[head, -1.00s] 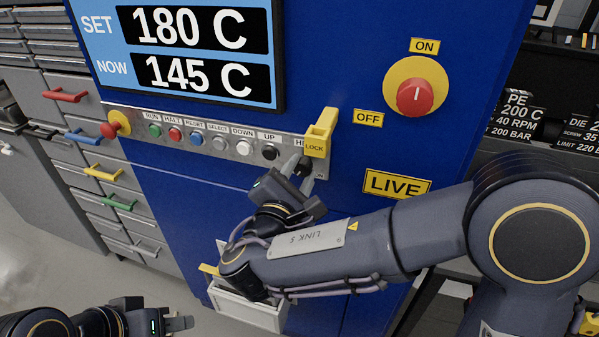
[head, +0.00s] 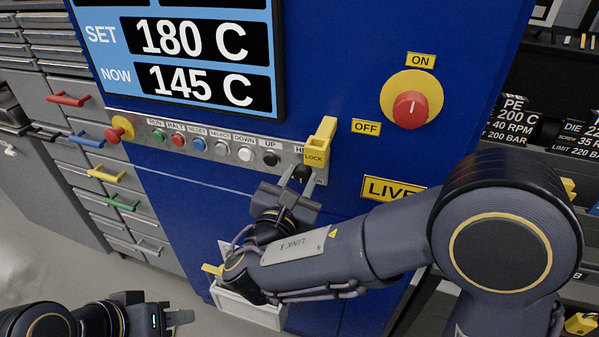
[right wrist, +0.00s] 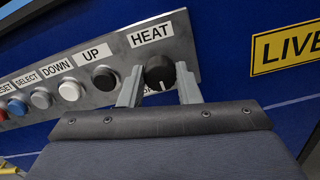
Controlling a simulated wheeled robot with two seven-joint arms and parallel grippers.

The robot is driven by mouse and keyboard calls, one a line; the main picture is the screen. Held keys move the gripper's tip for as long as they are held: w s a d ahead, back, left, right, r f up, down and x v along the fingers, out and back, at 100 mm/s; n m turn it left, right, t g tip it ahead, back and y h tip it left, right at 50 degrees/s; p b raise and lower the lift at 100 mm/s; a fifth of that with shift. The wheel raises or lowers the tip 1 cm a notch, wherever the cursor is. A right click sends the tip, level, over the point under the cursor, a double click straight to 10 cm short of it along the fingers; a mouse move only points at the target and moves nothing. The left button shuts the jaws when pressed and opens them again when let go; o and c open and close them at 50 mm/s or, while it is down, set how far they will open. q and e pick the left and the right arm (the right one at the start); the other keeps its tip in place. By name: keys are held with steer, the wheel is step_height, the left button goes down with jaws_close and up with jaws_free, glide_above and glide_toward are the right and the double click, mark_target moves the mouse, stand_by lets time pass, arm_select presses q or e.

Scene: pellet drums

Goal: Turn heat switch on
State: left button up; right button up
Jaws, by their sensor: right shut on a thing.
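The heat switch is a black round knob (right wrist: 159,70) under the HEAT label (right wrist: 149,35) at the right end of the metal button strip. Its white pointer mark faces down in the right wrist view. My right gripper (right wrist: 159,76) is shut on the knob, one finger on each side. In the head view the right gripper (head: 298,174) is at the strip, just below a raised yellow cover marked LOCK (head: 322,137). The lettering below the knob is mostly hidden. My left gripper (head: 180,317) is low at the left, away from the panel; its finger gap is unclear.
A row of buttons (head: 221,147) runs left of the knob. A display (head: 200,60) reads SET 180 C and NOW 145 C. A red rotary switch (head: 411,110) on a yellow disc is at upper right. A white bin (head: 247,307) is below; drawers (head: 80,155) stand left.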

steer(key=n+p, duration=0.3)
steer(key=n, duration=0.1)
steer(key=shift+r, duration=0.1)
steer(key=shift+n+p, duration=0.55)
steer(key=shift+n, duration=0.25)
steer(key=shift+f, duration=0.2)
steer(key=o, duration=1)
steer(key=b+v, duration=0.1)
steer(key=v, duration=0.7)
steer(key=shift+r+b, duration=0.1)
steer(key=shift+b, duration=0.3)
